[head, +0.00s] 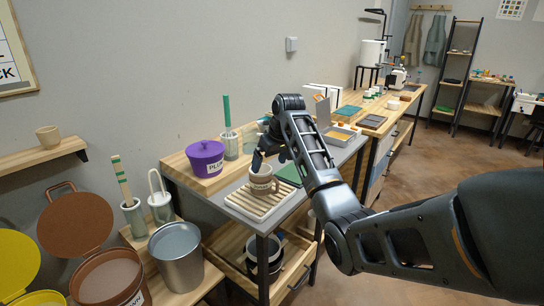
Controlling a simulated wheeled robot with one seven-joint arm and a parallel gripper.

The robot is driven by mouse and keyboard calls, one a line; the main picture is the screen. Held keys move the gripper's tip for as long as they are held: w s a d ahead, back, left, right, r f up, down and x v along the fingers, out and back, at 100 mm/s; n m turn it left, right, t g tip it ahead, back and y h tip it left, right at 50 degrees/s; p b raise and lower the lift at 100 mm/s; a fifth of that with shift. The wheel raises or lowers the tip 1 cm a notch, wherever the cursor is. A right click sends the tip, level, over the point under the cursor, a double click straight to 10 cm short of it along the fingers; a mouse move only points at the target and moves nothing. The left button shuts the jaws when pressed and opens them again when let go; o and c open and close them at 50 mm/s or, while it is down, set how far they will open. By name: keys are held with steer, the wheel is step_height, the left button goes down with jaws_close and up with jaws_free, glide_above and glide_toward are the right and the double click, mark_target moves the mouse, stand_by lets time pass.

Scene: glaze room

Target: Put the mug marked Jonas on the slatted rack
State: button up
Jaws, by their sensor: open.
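A brown mug (261,182) with a pale label stands upright on the slatted rack (243,203). The lettering on the label is too small to read for sure. The wooden rack lies at the front of the grey worktop. My gripper (267,163) is open and reaches down at the mug's rim, from above. The fingers partly overlap the mug's top, and I cannot tell whether they touch it.
A purple lidded pot (205,161) stands behind the rack to the left. A green mat (289,174) lies to the right, near my arm. A metal bucket (177,258) and an open brown bin (110,279) stand at the lower left.

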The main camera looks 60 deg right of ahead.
steer(key=shift+v, duration=1.5)
steer(key=a+f+n+t, duration=0.1)
steer(key=a+f+t, duration=0.1)
steer(key=a+f, duration=0.9)
steer(key=a+f+t, duration=0.2)
steer(key=a+f, duration=0.6)
steer(key=a, duration=0.6)
steer(key=s+a+f+t, duration=0.1)
steer(key=s+a, duration=0.2)
steer(key=a, duration=0.2)
steer(key=s+a+f, duration=0.1)
steer(key=s+a, duration=0.2)
steer(key=a, duration=0.2)
steer(key=s+a+r+n+t, duration=0.1)
steer(key=s+a+r+t, duration=0.1)
steer(key=s+a, duration=0.4)
steer(key=s+a+r+n+t, duration=0.1)
steer(key=s+a+r, duration=0.25)
steer(key=s, duration=0.45)
steer(key=s+a+r+n+t+y, duration=0.2)
steer(key=s+a+r+t, duration=0.1)
steer(key=s+r, duration=0.8)
steer(key=shift+s+a+r+n, duration=0.4)
steer(key=shift+a+r, duration=0.05)
steer(key=shift+r, duration=0.45)
